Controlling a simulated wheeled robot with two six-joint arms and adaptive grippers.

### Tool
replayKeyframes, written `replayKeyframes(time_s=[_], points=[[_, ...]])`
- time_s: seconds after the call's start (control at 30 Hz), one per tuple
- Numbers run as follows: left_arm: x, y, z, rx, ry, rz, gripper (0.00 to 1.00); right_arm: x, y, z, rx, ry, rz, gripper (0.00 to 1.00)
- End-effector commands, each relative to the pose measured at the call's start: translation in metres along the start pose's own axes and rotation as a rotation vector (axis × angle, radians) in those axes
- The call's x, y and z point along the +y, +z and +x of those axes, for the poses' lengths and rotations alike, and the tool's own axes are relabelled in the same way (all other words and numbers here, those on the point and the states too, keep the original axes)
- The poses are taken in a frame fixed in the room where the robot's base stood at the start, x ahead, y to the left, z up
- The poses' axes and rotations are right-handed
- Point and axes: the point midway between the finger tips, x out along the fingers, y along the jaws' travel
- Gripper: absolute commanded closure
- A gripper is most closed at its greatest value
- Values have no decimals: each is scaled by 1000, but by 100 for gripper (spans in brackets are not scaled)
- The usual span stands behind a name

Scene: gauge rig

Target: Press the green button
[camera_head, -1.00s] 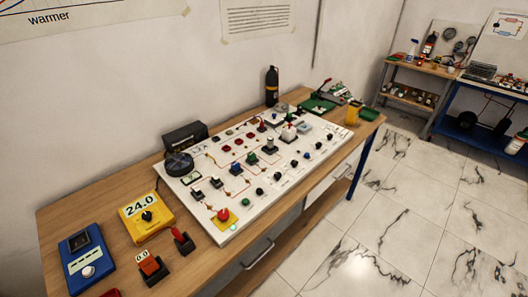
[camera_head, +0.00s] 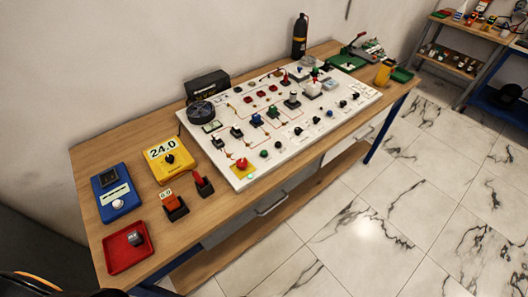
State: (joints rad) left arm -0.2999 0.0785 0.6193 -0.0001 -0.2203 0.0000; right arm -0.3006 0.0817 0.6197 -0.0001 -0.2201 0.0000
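A white control panel (camera_head: 215,154) lies on the wooden workbench and carries several knobs, switches and buttons. A small dark green round button or knob (camera_head: 264,153) sits near its front edge, in a row with black and blue ones. A small pale green glowing spot (camera_head: 251,177) shows at the panel's near corner, beside a red mushroom button on a yellow base (camera_head: 241,164). I cannot tell whether this spot is a button or a lamp. Neither of my grippers is in view.
On the bench (camera_head: 130,148) stand a yellow 24.0 meter (camera_head: 168,160), a blue device (camera_head: 115,190), a red tray (camera_head: 115,258), a black box (camera_head: 206,86) and a dark bottle (camera_head: 300,35). Marble floor is open to the right.

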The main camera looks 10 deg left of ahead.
Motion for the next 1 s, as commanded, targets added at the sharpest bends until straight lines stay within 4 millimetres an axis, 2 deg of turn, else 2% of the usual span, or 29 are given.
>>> replayKeyframes(time_s=[0.03,0.27,1.0], points=[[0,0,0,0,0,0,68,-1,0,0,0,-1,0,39],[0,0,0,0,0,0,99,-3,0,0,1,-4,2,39],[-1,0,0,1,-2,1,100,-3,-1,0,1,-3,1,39]])
